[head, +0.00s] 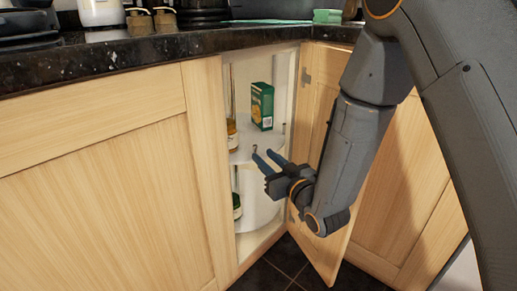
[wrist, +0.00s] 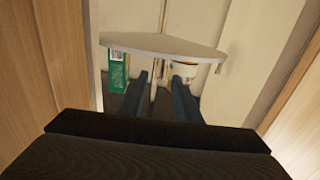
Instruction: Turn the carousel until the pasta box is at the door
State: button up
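A green box with yellow print (head: 262,106), which looks like the pasta box, stands upright on the upper shelf of the carousel (head: 243,156) inside the open corner cabinet. In the wrist view the green box (wrist: 118,75) shows at left against the pale shelf (wrist: 165,45), seemingly upside down. My gripper (head: 263,155) is at the cabinet opening, in front of the upper shelf's edge. Its two fingers (wrist: 161,77) are apart with nothing between them.
The cabinet door (head: 322,175) stands open to the right, close beside my arm. Bottles (head: 232,127) stand at the carousel's left, partly hidden by the cabinet frame. A dark granite counter (head: 150,48) with jars and kitchenware runs above. Dark floor tiles (head: 285,265) lie below.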

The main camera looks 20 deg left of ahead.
aim_at(256, 150)
jog(key=b+x, duration=0.1)
jog(key=x, duration=0.5)
jog(key=shift+a+b, duration=0.3)
jog(key=shift+b, duration=0.05)
grip_shut()
jog(key=shift+s, duration=0.1)
